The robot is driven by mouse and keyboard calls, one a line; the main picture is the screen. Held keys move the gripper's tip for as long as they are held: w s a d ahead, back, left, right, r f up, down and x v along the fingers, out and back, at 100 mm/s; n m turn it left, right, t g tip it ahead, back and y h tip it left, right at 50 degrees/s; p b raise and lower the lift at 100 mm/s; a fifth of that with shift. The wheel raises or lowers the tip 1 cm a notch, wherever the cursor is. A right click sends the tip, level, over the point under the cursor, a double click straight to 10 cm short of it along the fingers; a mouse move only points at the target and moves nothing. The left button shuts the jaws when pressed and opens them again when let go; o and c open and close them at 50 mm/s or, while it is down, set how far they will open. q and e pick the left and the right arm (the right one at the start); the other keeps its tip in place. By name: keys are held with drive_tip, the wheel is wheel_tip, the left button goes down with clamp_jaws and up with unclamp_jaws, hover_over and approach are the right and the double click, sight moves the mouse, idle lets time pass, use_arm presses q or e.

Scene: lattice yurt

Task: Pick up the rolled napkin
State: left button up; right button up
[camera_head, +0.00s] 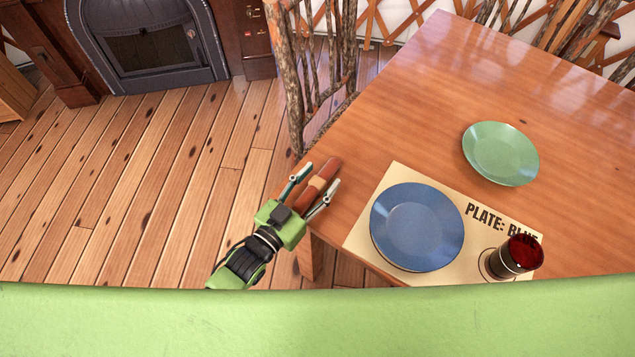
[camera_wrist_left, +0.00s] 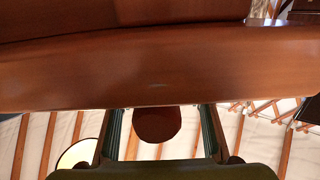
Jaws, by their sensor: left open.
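The rolled napkin (camera_head: 318,182), rust-brown with a tan band, lies at the near left corner of the table, beside the place mat. My left gripper (camera_head: 320,176) is open, with one finger on each side of the napkin. In the left wrist view, the napkin's round end (camera_wrist_left: 157,125) shows between the two fingers (camera_wrist_left: 160,112), with gaps on both sides. Its far part is hidden there by the table edge. My right gripper is not in view.
The wooden table (camera_head: 410,110) carries a place mat (camera_head: 391,178) marked "PLATE: BLUE", with a blue plate (camera_head: 416,226) and a dark red glass (camera_head: 521,253). A green plate (camera_head: 500,153) is farther back. A branch chair (camera_head: 297,85) stands at the table's left side.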

use_arm(q)
drive_tip(key=c, duration=1.1)
drive_tip(key=shift+r, duration=0.1)
